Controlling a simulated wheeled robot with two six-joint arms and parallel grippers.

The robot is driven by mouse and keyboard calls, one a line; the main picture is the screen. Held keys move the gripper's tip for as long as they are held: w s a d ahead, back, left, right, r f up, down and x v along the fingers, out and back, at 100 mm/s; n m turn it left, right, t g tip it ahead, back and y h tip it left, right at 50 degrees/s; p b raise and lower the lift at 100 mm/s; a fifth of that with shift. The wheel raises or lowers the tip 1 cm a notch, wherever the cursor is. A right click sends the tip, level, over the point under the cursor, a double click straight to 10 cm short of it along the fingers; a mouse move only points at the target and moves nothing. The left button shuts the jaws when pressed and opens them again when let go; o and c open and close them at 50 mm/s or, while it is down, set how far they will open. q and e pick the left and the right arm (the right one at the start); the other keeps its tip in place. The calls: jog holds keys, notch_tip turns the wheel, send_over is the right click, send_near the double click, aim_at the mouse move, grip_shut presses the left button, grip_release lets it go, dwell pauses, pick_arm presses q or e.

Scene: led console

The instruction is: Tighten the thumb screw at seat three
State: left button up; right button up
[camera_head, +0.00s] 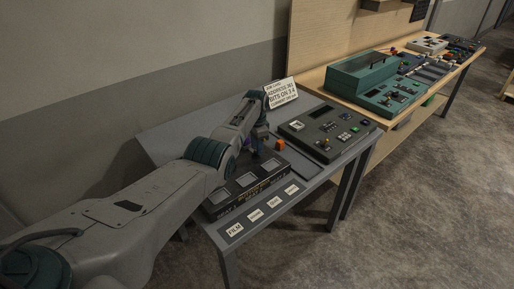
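My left arm reaches across the grey table (329,170) from the left. My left gripper (254,143) is at the back of a dark box with several pale square windows (246,179), partly hidden by my own arm. Its fingers are too small and dark to show whether they are open or hold anything. I cannot make out a thumb screw or which seat is number three. A small orange block (279,144) is just right of the gripper. My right gripper is not in view.
A dark control panel (327,130) with buttons and a display lies right of the box. A white card with printed text (281,92) stands behind. White labels (255,215) line the front edge. A green case (362,75) sits on the wooden bench to the right.

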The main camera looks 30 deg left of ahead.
pick_arm(q)
jog(key=shift+o, duration=0.6)
jog(key=shift+s+f, duration=0.15)
jog(key=shift+s, duration=0.1)
jog(key=shift+d, duration=0.1)
notch_tip(320, 180, up, 11)
jog(key=b, duration=0.2)
jog(key=shift+f, duration=0.1)
